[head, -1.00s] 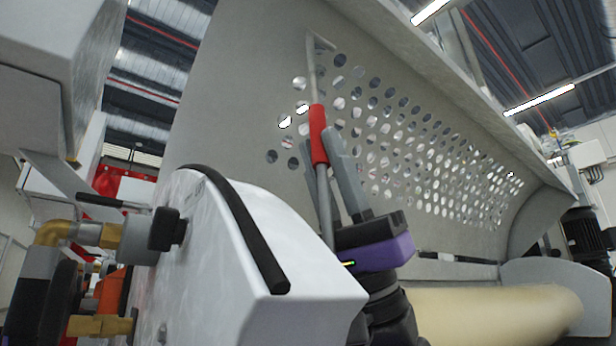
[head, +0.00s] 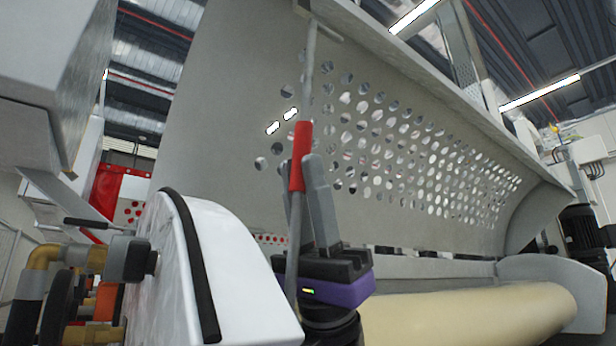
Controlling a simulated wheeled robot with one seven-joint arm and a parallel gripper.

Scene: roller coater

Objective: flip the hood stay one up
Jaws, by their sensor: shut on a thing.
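The hood stay is a thin grey rod (head: 310,68) with a red sleeve (head: 301,156) around its middle. It stands nearly upright, its top leaning slightly right. Its upper end meets or lies in front of a small bracket (head: 326,31) under the hood's top edge; I cannot tell if they are joined. Its lower end is hidden behind the white housing. My gripper (head: 307,168), with grey fingers and a purple band, points up and is shut on the stay at the red sleeve. The hood is the grey perforated panel (head: 230,90) behind it.
A white rounded housing (head: 240,275) with black edging stands close at left of my gripper. Brass valve fittings (head: 85,257) are farther left. A cream roller (head: 470,315) lies low at right. A grey box-like part (head: 50,70) hangs at upper left.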

